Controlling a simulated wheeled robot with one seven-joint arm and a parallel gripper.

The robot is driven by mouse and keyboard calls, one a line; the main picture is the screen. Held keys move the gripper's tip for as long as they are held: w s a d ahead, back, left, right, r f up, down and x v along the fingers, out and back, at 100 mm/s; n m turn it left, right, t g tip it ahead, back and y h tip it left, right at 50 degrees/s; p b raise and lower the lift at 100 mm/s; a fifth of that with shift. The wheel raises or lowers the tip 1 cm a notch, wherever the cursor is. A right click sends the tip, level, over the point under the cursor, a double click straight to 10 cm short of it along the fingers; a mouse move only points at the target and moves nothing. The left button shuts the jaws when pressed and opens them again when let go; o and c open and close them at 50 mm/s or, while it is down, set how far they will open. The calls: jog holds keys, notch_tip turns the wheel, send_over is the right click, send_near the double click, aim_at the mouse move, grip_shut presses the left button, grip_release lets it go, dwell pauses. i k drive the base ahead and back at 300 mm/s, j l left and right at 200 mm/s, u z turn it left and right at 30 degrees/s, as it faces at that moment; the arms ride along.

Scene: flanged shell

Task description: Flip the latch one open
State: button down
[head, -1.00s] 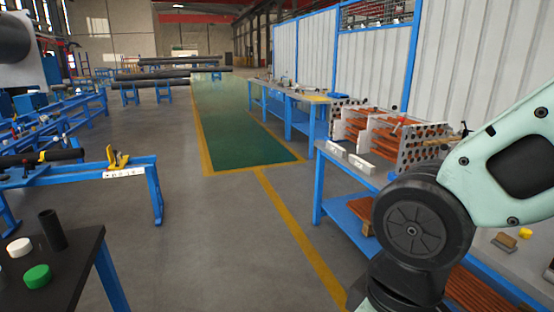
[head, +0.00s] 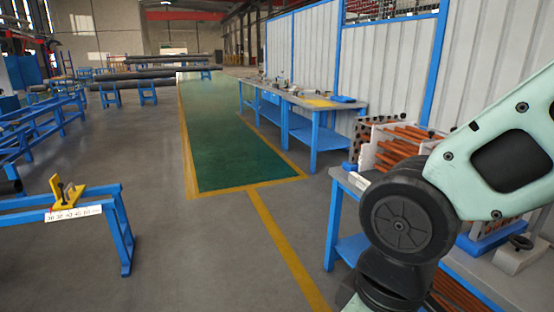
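No latch can be made out in the head view. A tube bundle (head: 388,140) with orange tubes and perforated plates stands on the blue workbench (head: 347,183) at the right, partly hidden behind my arm. My gripper is outside the picture; only my arm's upper links show at the right.
A long blue workbench (head: 306,100) with small tools stands ahead along the white panel wall. A blue stand (head: 112,203) is at the left. Dark pipes (head: 150,75) lie on racks farther back. The green walkway (head: 235,150) and grey floor between are clear.

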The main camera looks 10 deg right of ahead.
aim_at(380, 117)
jog(key=i, duration=2.7)
jog(key=z, duration=0.3)
